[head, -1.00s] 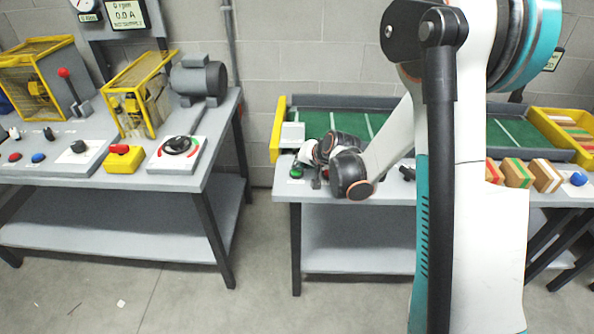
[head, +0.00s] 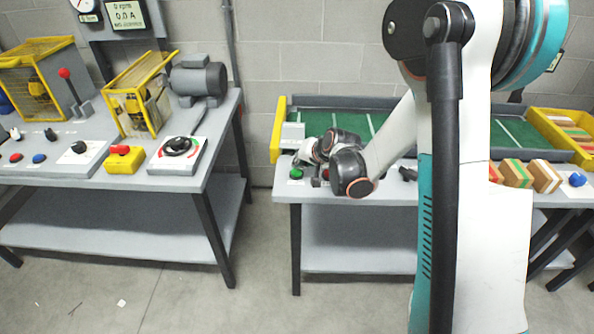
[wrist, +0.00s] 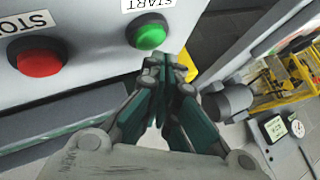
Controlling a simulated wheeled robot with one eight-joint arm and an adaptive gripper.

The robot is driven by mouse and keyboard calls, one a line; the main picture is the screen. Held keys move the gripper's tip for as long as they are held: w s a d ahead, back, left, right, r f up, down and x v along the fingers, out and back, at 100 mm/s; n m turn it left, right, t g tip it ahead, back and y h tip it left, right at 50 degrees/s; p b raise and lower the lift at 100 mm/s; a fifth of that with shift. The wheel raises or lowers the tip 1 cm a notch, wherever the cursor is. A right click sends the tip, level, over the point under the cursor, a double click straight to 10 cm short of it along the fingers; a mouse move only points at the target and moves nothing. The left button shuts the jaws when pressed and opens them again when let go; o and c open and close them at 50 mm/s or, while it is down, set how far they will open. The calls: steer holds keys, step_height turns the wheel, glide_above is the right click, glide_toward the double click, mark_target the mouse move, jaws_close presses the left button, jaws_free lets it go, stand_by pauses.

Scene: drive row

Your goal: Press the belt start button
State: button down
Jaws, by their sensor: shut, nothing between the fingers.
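The green start button (wrist: 150,37) sits on a pale panel below a START label in the wrist view. It also shows at the left end of the belt bench in the head view (head: 296,173). A red button (wrist: 40,58) with a STOP label is to its left in the wrist view. My gripper (wrist: 168,64) is shut and empty. Its fingertips appear just below and right of the green button in the wrist view; I cannot tell the remaining gap. In the head view my wrist links largely hide the gripper.
The green belt (head: 345,122) runs behind the buttons, with a yellow end guard (head: 278,130) at its left. Striped blocks (head: 517,173) and a blue button (head: 577,179) are to the right. A second bench (head: 60,178) with a motor (head: 198,80) stands left, across a floor gap.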

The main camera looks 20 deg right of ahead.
mark_target(299, 171)
steer(key=shift+r+p, duration=1.7)
steer(key=shift+r, duration=1.2)
steer(key=s+a+r+n+g+h, duration=0.1)
steer(key=s+a+r+n, duration=0.1)
steer(key=s+r, duration=1.1)
steer(key=s+d+r+n+h, duration=0.1)
steer(key=s+n, duration=0.2)
steer(key=s, duration=1.8)
steer(key=shift+r+g+h, duration=0.2)
steer(key=shift+g+h, duration=0.1)
steer(key=shift+h, duration=0.1)
steer(key=shift+d, duration=0.1)
